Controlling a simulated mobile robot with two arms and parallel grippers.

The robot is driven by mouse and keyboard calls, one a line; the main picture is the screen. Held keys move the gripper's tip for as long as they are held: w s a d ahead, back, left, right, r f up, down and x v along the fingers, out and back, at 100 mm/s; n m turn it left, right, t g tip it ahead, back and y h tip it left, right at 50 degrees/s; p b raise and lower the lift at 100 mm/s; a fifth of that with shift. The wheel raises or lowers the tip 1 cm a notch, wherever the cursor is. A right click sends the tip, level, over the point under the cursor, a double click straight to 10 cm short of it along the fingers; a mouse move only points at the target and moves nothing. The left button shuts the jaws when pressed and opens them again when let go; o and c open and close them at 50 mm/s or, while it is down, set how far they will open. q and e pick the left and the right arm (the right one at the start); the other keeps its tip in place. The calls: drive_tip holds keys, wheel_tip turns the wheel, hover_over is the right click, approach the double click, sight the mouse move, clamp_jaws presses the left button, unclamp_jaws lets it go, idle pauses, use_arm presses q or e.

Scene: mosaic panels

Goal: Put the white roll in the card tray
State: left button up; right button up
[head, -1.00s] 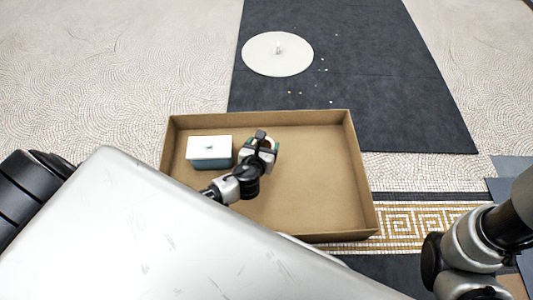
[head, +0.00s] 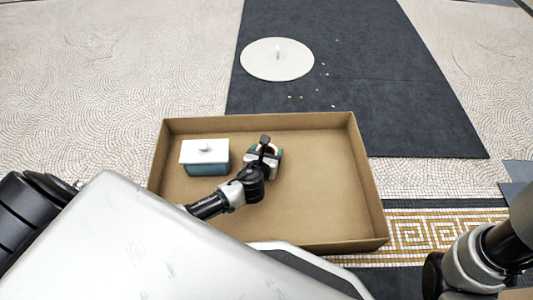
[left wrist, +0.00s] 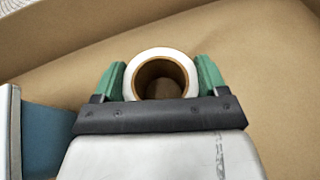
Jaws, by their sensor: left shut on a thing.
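The white roll (left wrist: 160,54), with a brown card core, sits between the green fingers of my left gripper (left wrist: 160,78) in the left wrist view. The gripper is shut on it. In the head view my left gripper (head: 266,158) is inside the card tray (head: 310,185), left of its middle, and mostly hides the roll. I cannot tell whether the roll touches the tray floor. My right arm shows at the right edge, but its gripper is not in the picture.
A teal box with a white lid (head: 205,152) stands in the tray, left of my gripper. The right part of the tray is clear. A round white disc (head: 277,60) and small chips lie on the dark mat (head: 400,100) beyond the tray.

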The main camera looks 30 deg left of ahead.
use_arm(q)
drive_tip(key=shift+f, duration=0.15)
drive_tip(key=o, duration=0.9)
drive_tip(key=shift+o, duration=0.2)
